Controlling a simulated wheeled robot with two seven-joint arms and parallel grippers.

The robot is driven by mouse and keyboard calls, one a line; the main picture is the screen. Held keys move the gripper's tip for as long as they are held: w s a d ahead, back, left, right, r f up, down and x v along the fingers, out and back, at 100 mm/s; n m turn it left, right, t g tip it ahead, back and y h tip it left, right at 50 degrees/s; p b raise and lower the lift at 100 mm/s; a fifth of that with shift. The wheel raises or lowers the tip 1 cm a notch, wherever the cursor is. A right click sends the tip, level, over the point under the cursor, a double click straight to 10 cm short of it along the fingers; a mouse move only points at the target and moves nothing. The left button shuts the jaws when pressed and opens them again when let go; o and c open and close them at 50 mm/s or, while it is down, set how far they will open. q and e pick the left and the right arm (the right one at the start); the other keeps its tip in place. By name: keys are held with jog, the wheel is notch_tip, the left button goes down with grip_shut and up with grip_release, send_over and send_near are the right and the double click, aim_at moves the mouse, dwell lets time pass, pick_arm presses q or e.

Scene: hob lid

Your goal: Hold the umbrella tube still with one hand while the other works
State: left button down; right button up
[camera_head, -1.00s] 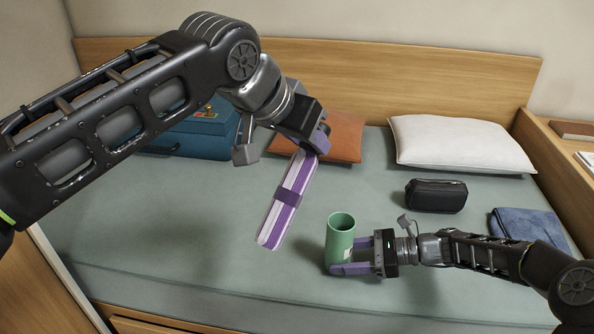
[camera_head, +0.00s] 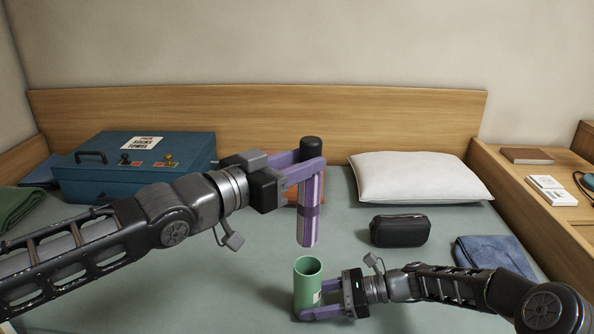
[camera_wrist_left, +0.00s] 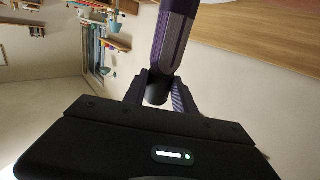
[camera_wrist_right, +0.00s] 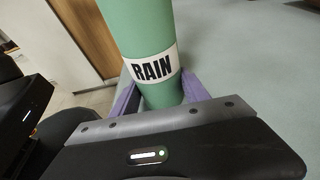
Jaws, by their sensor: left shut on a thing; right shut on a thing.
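The green umbrella tube (camera_head: 307,283) stands upright on the bed with its open mouth up. My right gripper (camera_head: 318,313) is shut on it low down; the right wrist view shows the tube (camera_wrist_right: 140,30) between the fingers, with a "RAIN" label (camera_wrist_right: 155,67). A folded umbrella (camera_head: 311,213), purple and white striped with a black handle (camera_head: 311,147), hangs nearly upright. My left gripper (camera_head: 312,168) is shut on it near the handle. The left wrist view also shows the umbrella (camera_wrist_left: 172,40).
A blue case (camera_head: 130,170) stands at the back left. A white pillow (camera_head: 420,178), a black pouch (camera_head: 400,230) and a folded blue cloth (camera_head: 492,254) lie to the right. An orange cushion is mostly hidden behind my left gripper. The bed in front is clear.

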dwell(0.5)
pick_arm(q)
send_over(300, 236)
jog(key=shift+w+d+f, duration=0.1)
jog(key=shift+w+f, duration=0.05)
jog(key=shift+f, duration=2.7)
jog(key=shift+f, duration=0.3)
jog(key=shift+f, duration=0.5)
jog(key=shift+f, duration=0.1)
jog(key=shift+f, duration=4.1)
